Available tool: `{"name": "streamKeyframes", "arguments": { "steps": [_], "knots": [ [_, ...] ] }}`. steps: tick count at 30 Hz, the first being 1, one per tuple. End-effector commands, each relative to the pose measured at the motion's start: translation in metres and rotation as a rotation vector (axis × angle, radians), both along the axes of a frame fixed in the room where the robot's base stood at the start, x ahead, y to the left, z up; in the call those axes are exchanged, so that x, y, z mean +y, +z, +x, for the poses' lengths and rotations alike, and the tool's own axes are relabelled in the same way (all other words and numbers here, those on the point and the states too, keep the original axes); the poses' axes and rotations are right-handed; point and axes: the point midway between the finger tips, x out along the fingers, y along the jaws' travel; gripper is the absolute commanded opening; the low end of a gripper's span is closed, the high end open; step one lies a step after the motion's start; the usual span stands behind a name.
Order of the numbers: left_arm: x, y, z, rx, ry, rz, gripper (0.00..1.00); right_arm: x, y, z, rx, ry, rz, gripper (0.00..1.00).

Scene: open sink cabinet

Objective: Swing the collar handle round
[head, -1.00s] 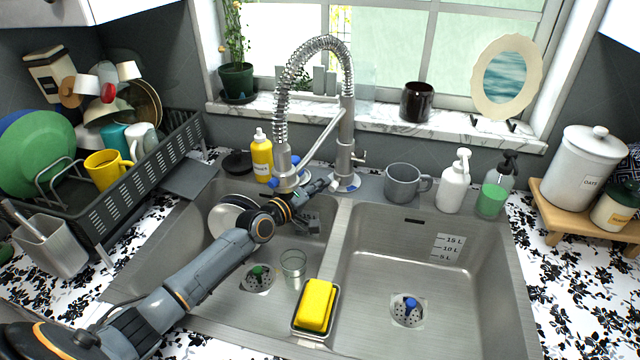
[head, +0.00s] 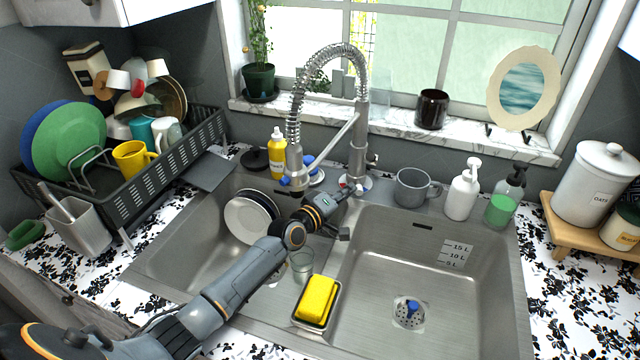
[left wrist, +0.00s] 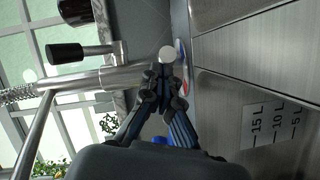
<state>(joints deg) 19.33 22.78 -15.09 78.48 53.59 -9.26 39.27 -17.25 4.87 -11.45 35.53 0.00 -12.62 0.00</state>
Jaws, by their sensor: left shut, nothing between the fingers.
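The chrome faucet (head: 358,135) stands behind the divider between the two sink basins, with a red and blue marked ring (head: 353,185) at its base. A small lever (head: 373,159) sticks out at the right of its post. In the left wrist view a black-tipped lever (left wrist: 68,53) lies beside the post, and a pale round knob end (left wrist: 167,53) shows just beyond the fingertips. My left gripper (head: 352,190) is shut and empty, close in front of the faucet base. It also shows in the left wrist view (left wrist: 166,72). Contact with the knob cannot be told.
Plates (head: 248,219) and a glass (head: 302,265) are in the left basin, near my arm. A yellow sponge (head: 317,299) sits in a tray on the divider. A grey mug (head: 413,188) and a white soap bottle (head: 462,192) stand right of the faucet. The right basin is mostly clear.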

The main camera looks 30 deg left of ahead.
Motion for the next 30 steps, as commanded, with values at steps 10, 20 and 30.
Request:
{"name": "streamKeyframes", "arguments": {
  "steps": [10, 20, 30],
  "knots": [
    [-0.028, 0.000, 0.008, 0.001, -0.011, -0.002, 0.00, 0.007, 0.003, 0.001, -0.001, -0.001, 0.009, 0.40],
    [-0.039, 0.000, 0.011, 0.000, -0.014, -0.002, 0.00, 0.008, 0.004, 0.001, -0.001, -0.002, 0.010, 0.40],
    [-0.043, 0.001, 0.012, 0.001, -0.019, -0.004, 0.00, 0.006, 0.004, 0.001, -0.001, -0.001, 0.006, 0.40]
  ]
}}
